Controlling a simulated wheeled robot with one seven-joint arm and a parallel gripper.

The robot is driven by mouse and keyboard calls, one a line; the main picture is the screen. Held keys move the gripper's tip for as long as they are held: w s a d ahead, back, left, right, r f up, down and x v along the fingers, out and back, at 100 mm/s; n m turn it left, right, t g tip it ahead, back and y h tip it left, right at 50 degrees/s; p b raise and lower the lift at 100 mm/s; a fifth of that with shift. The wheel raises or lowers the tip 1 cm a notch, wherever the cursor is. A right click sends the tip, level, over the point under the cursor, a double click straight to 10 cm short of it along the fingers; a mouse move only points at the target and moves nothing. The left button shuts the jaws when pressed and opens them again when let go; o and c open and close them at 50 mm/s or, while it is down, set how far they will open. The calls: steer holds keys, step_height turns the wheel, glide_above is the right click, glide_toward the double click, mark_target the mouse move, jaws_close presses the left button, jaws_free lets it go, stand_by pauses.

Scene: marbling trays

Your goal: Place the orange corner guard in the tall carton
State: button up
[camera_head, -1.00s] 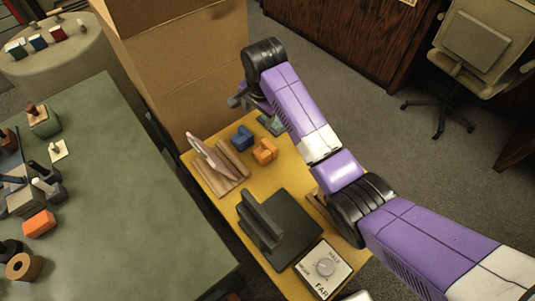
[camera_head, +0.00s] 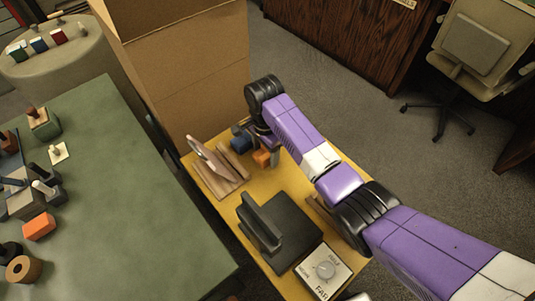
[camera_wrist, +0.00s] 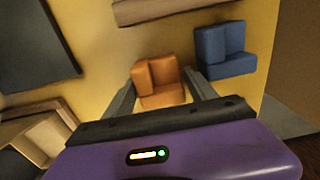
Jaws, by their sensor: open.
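The orange corner guard (camera_head: 261,158) lies on the yellow table (camera_head: 237,210), partly hidden by my gripper in the head view. In the wrist view the orange corner guard (camera_wrist: 160,82) sits between the two fingers of my gripper (camera_wrist: 157,88), which are open with a finger on either side. I cannot tell whether they touch it. My gripper (camera_head: 270,152) points down at the table in the head view. The tall carton (camera_head: 190,85) stands just behind the table, open toward the top of the picture; its inside is hidden.
A blue corner guard (camera_wrist: 226,50) lies close to the right finger; it shows behind the orange one in the head view (camera_head: 240,142). A wooden stand (camera_head: 216,180) and a dark block on a plate (camera_head: 275,235) are nearby. A green table (camera_head: 130,200) is at left.

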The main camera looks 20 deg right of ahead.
steer(key=shift+c, duration=0.4)
steer(key=c, duration=1.2)
steer(key=shift+o, duration=0.2)
